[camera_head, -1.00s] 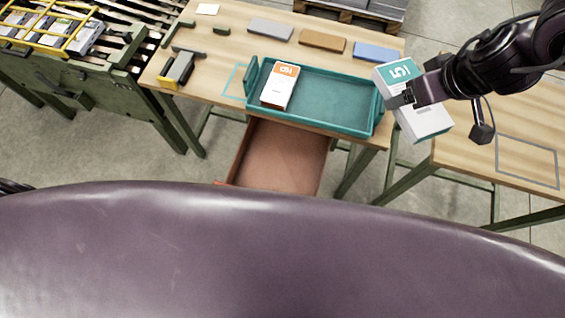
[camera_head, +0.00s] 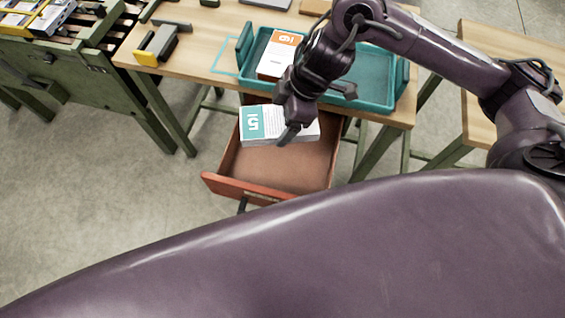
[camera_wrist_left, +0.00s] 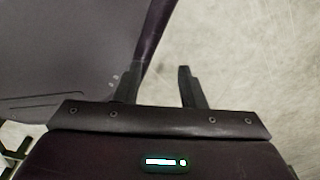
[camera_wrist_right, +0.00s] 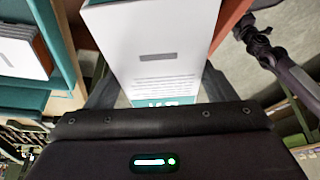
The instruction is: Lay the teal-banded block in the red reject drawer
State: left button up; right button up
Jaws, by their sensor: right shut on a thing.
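The teal-banded block (camera_head: 262,124) is white with a teal end marked with figures. My right gripper (camera_head: 290,128) is shut on it and holds it over the back of the open red reject drawer (camera_head: 285,170). In the right wrist view the white block (camera_wrist_right: 158,50) sits between the fingers. I cannot tell exactly how high above the drawer floor it is. The drawer is pulled out below the table, and its visible floor is empty. My left gripper (camera_wrist_left: 157,90) is open and empty above the grey floor; it is not in the head view.
A teal tray (camera_head: 375,80) on the wooden table (camera_head: 200,50) holds an orange-banded block (camera_head: 277,55). A grey and yellow tool (camera_head: 157,45) lies at the table's left. A green conveyor (camera_head: 70,65) stands further left. Another table (camera_head: 480,115) is at right.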

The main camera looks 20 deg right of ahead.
jog(key=b, duration=0.4)
send_over(276, 166)
jog(key=d, duration=0.2)
notch_tip(276, 166, down, 10)
jog(key=f+b, duration=0.1)
jog(key=f, duration=0.2)
jog(key=f+b, duration=0.1)
jog(key=f, duration=0.2)
jog(key=shift+s+a+f, duration=0.15)
jog(key=shift+a+f, duration=0.05)
jog(key=shift+f, duration=0.1)
notch_tip(276, 166, down, 3)
jog(key=shift+f+b, duration=0.15)
jog(key=shift+b, duration=0.55)
pick_arm(q)
jog(key=w+d+r, duration=0.2)
jog(key=w+r, duration=0.1)
jog(key=w, duration=0.4)
jog(key=w+d+r, duration=0.1)
jog(key=w+r, duration=0.3)
jog(key=w, duration=0.3)
jog(key=shift+d, duration=0.4)
pick_arm(e)
jog(key=shift+f, duration=0.45)
